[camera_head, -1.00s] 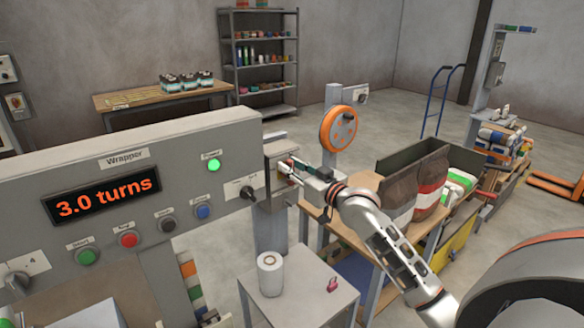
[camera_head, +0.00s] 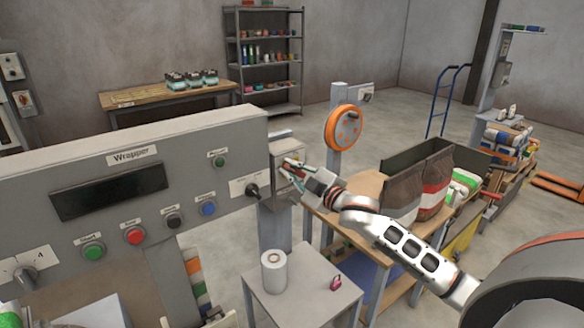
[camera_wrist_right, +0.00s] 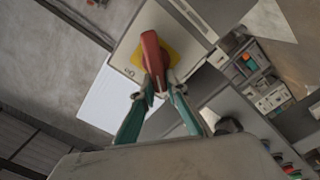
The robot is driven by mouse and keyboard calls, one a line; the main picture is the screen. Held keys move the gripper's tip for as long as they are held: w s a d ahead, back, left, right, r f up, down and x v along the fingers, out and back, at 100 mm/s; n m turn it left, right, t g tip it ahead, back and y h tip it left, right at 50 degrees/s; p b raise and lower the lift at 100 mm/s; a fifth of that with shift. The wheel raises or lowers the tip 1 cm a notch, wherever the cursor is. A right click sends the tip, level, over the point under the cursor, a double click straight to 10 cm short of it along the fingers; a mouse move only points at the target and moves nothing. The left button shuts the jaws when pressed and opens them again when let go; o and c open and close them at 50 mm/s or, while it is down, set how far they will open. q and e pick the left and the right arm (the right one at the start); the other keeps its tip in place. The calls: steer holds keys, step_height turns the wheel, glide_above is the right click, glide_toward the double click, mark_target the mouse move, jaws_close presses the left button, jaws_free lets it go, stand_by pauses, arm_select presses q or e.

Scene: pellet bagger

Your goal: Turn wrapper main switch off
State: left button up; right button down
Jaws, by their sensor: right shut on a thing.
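The wrapper panel (camera_head: 120,222) stands at the left, with its display (camera_head: 110,192) dark and its power lamp (camera_head: 219,161) dull green, unlit. The main switch is a red handle (camera_wrist_right: 151,55) on a yellow plate (camera_wrist_right: 172,60), on a grey box (camera_head: 282,150) at the panel's right end. My right gripper (camera_head: 291,169) is at this box. In the right wrist view my right gripper (camera_wrist_right: 158,95) has its two fingers closed around the lower end of the red handle. The handle looks turned at an angle to the box edges. My left gripper is not in view.
A black selector knob (camera_head: 252,190) sits on the panel just left of the switch box. A small table (camera_head: 305,290) with a white roll (camera_head: 274,271) and a pink object (camera_head: 336,283) stands below. An orange handwheel (camera_head: 343,127) is behind my arm.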

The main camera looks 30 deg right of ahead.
steer(key=n, duration=0.1)
steer(key=f+n, duration=0.1)
steer(key=n, duration=0.3)
steer(key=shift+d+f, duration=0.15)
steer(key=shift+f, duration=0.15)
steer(key=shift+w+n, duration=0.1)
steer(key=shift+n, duration=1.2)
steer(key=shift+d, duration=0.1)
steer(key=c, duration=2)
jaws_free()
steer(key=shift+c, duration=0.2)
steer(key=shift+o, duration=0.3)
steer(key=shift+d+f, duration=0.15)
steer(key=shift+d, duration=0.05)
steer(key=shift+a, duration=0.25)
steer(key=s+d, duration=0.1)
steer(key=s, duration=1.1)
